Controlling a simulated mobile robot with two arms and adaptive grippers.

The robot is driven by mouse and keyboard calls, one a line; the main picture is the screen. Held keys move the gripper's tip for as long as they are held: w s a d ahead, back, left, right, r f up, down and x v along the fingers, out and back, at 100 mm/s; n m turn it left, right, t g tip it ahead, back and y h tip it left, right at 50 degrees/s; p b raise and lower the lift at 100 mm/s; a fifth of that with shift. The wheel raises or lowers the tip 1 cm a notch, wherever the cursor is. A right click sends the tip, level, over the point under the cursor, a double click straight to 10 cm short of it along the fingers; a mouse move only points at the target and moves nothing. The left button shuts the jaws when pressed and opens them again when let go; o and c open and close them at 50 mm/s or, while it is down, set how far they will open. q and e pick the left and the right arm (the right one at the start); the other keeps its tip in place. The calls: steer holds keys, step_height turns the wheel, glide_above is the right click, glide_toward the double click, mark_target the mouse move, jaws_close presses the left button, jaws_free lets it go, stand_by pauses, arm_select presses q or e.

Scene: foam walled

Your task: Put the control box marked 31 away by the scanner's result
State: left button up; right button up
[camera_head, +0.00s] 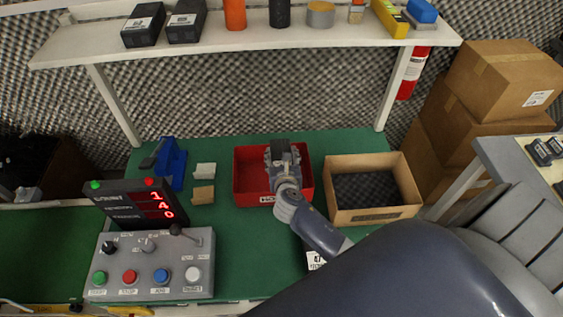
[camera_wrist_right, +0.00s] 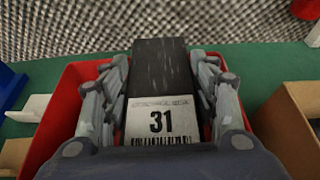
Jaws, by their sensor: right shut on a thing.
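The control box marked 31 is a black box with a white label and barcode, clear in the right wrist view (camera_wrist_right: 158,122). In the head view its dark end (camera_head: 280,146) shows over the red bin (camera_head: 242,180). My right gripper (camera_head: 283,160) is shut on the box, one finger on each side, at the bin's opening. I cannot tell whether the box touches the bin's floor. A blue upright device (camera_head: 172,163), perhaps the scanner, stands left of the bin. A display (camera_head: 135,204) beside it shows red characters and a red light. My left gripper is not in view.
An open cardboard box (camera_head: 408,185) stands right of the red bin. A grey button panel (camera_head: 150,262) is at the front left. Another labelled box (camera_head: 315,259) is partly hidden by my arm. The shelf (camera_head: 250,42) above holds black boxes, cans and tools.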

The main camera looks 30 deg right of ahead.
steer(key=shift+f, duration=1.3)
steer(key=shift+b, duration=0.3)
steer(key=shift+f+b, duration=0.35)
steer(key=shift+f, duration=0.3)
steer(key=o, duration=1.4)
steer(key=shift+r, duration=0.15)
